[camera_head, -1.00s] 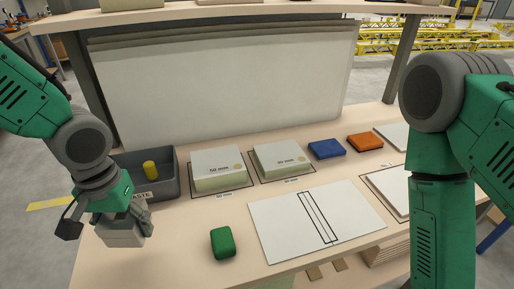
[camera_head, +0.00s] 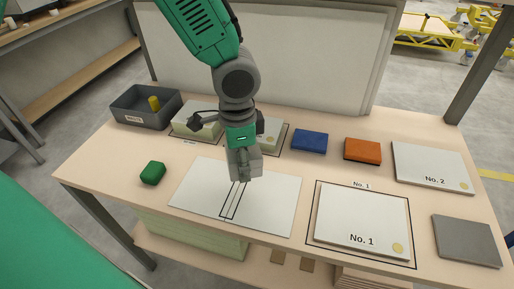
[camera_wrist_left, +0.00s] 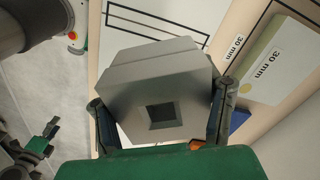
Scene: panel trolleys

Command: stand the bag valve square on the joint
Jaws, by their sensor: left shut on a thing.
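My left gripper (camera_head: 243,150) is shut on a grey block, the bag valve (camera_head: 245,165), above the white panel (camera_head: 275,203). In the left wrist view the block (camera_wrist_left: 125,95) is stepped, with a square dark opening, between the two fingers (camera_wrist_left: 160,115). The joint is a drawn strip (camera_head: 233,203) of black lines on the panel; its far end is hidden behind the block. In the left wrist view the strip (camera_wrist_left: 150,22) lies beyond the block. Whether the block touches the panel I cannot tell. A dark gripper-like part (camera_wrist_left: 38,145), perhaps my right gripper, shows at the lower left there.
A grey bin (camera_head: 130,112) with a yellow piece stands at the back left. A green block (camera_head: 153,172) lies left of the panel. Blue (camera_head: 310,141) and orange (camera_head: 362,151) pads, white No. 1 (camera_head: 350,215) and No. 2 (camera_head: 425,160) boards and a grey plate (camera_head: 466,240) lie to the right.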

